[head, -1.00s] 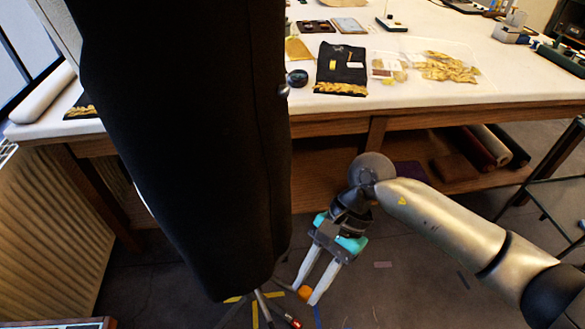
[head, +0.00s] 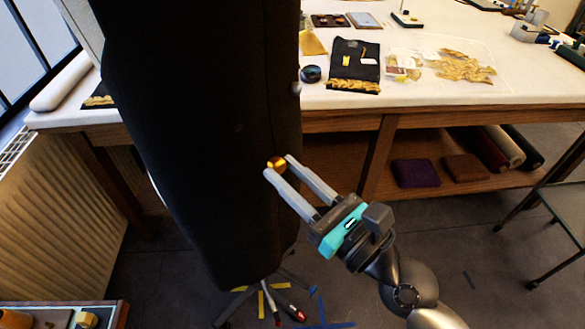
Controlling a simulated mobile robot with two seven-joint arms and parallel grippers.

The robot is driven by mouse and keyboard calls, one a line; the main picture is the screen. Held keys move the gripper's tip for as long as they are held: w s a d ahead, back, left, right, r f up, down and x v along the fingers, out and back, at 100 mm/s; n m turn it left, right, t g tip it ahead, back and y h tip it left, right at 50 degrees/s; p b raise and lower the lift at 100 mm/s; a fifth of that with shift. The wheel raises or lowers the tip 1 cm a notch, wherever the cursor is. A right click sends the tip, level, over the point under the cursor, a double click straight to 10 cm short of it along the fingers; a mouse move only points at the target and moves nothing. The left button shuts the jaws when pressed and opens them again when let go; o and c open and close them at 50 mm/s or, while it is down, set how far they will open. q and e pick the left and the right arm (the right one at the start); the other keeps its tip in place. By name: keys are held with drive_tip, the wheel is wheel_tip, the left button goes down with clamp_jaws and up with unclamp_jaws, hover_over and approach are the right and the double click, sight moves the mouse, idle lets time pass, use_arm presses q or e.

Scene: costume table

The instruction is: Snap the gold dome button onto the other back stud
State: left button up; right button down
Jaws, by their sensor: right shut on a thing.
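The black garment (head: 215,120) hangs on a stand in the left half of the head view. A small silvery stud (head: 297,88) shows at its right edge. A faint dark round spot (head: 239,127) lies on its front-facing cloth; I cannot tell whether it is a stud. My right gripper (head: 277,167) is shut on the gold dome button (head: 277,163) and holds it between its fingertips in front of the garment's lower right part. I cannot tell whether the button touches the cloth. My left gripper is out of view.
A white-topped table (head: 440,98) stands behind, with a folded black piece (head: 354,60), gold trim (head: 463,66) and a dark round pot (head: 311,74). A tray (head: 118,314) with gold items is at the bottom left. Floor is open at lower right.

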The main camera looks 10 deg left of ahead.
drive_tip(key=shift+w+d+r, duration=0.15)
drive_tip(key=shift+w+r, duration=0.05)
drive_tip(key=shift+w, duration=0.05)
drive_tip(key=shift+f+p+x, duration=0.15)
drive_tip(key=shift+f+x, duration=0.05)
drive_tip(key=shift+x, duration=1.2)
drive_tip(key=shift+f+p+x, duration=0.1)
drive_tip(key=shift+f+x, duration=0.15)
drive_tip(key=shift+x, duration=1.2)
drive_tip(key=shift+f+p+x, duration=0.15)
drive_tip(key=shift+f+x, duration=0.05)
drive_tip(key=shift+x, duration=1.2)
drive_tip(key=shift+w+a, duration=0.4)
drive_tip(key=shift+a, duration=0.05)
drive_tip(key=shift+c, duration=0.3)
unclamp_jaws()
approach(239, 127)
drive_tip(key=shift+s+d+r, duration=0.35)
drive_tip(key=shift+s+d, duration=0.2)
drive_tip(key=shift+d, duration=0.1)
